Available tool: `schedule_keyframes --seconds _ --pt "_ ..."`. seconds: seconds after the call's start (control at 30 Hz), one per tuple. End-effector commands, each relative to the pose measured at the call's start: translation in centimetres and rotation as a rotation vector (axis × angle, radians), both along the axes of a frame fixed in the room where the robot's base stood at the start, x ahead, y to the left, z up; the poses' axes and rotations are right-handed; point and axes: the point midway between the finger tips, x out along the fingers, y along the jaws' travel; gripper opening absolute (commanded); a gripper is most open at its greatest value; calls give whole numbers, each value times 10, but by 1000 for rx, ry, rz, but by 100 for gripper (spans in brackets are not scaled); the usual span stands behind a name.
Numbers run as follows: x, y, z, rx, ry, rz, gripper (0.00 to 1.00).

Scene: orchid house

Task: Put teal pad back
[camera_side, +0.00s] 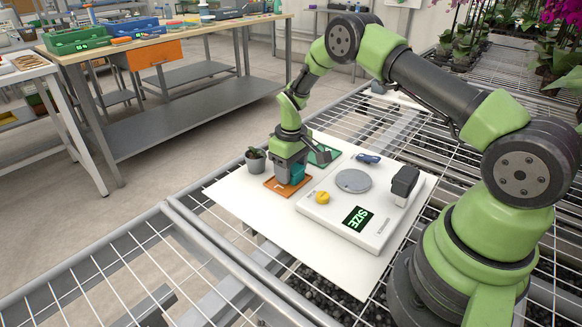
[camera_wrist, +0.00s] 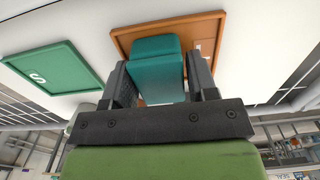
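The teal pad (camera_wrist: 157,62) is a small block between the two dark fingers of my gripper (camera_wrist: 158,80) in the wrist view. The fingers lie against its two sides and appear shut on it. In the side view the teal pad (camera_side: 298,173) shows partly behind my gripper (camera_side: 288,172), low over an orange tray (camera_side: 273,184). The orange tray (camera_wrist: 212,28) lies behind the pad in the wrist view. I cannot tell whether the pad touches the tray.
A green tray (camera_side: 325,156) marked S (camera_wrist: 50,75) lies beside the orange one. A white device (camera_side: 335,213) has a "SIZE" display, round plate (camera_side: 353,181), yellow knob (camera_side: 323,198) and dark block (camera_side: 405,181).

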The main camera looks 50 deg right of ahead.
Motion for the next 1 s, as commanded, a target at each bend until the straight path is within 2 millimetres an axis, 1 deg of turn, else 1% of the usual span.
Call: schedule_keyframes --seconds 0.03,0.07,0.3,0.43,0.57,0.8,0.9,1.0 --pt "0 0 0 0 0 0 65" --pt "0 0 0 0 0 0 70" --pt "0 0 0 0 0 0 70" --pt "0 0 8 0 -1 0 70" --pt "1 0 30 -2 -4 1 70" --pt "1 0 84 -3 -4 0 70" --pt "0 0 102 -2 -2 0 70" --pt "0 0 114 -2 0 0 70"
